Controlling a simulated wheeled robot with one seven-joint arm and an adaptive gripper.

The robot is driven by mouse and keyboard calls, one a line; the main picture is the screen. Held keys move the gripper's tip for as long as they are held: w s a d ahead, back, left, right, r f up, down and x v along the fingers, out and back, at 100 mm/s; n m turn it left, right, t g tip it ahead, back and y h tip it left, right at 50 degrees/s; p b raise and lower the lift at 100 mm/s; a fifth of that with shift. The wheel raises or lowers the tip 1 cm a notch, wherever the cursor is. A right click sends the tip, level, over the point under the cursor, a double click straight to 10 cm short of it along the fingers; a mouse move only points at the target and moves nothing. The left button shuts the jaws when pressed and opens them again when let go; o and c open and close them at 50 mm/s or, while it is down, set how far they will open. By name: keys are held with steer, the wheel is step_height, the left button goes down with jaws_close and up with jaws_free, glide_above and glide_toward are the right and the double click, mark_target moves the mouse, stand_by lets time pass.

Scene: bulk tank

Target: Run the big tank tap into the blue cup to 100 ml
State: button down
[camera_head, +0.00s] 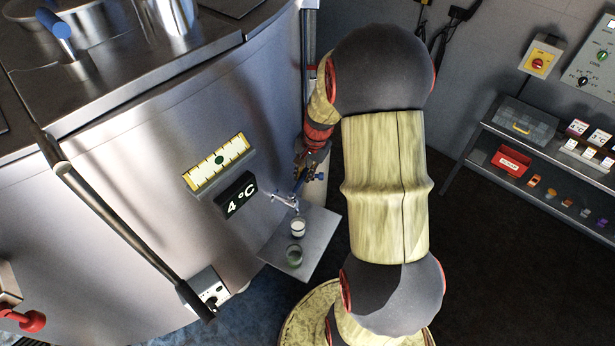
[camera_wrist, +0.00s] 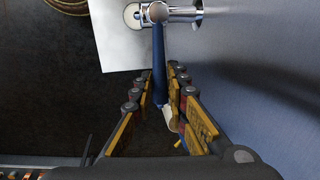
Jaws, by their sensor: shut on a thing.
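The big steel tank (camera_head: 135,150) fills the left of the head view. Its tap (camera_head: 283,198) sticks out low on the front, and it shows at the top of the wrist view (camera_wrist: 185,14). A blue tap lever (camera_wrist: 158,62) runs from the tap down between the fingers of my gripper (camera_wrist: 165,115), which is shut on it. A small cup with white contents (camera_head: 298,228) stands under the spout on a grey shelf (camera_head: 318,240). A second, darker greenish cup (camera_head: 295,255) stands in front of it. I cannot tell which cup is blue.
A 4 °C display (camera_head: 236,194) and a yellow gauge (camera_head: 217,163) are on the tank wall. A long rod (camera_head: 110,210) crosses the tank front. A bench (camera_head: 540,160) with a red box (camera_head: 511,161) stands at the right. The dark floor between is clear.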

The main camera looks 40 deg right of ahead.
steer(key=shift+w+n, duration=0.1)
steer(key=shift+n, duration=0.2)
steer(key=c, duration=1.8)
jaws_free()
steer(key=shift+o, duration=0.4)
step_height(320, 180, up, 12)
steer(key=s, duration=0.2)
steer(key=shift+d, duration=0.4)
steer(key=shift+f, duration=0.15)
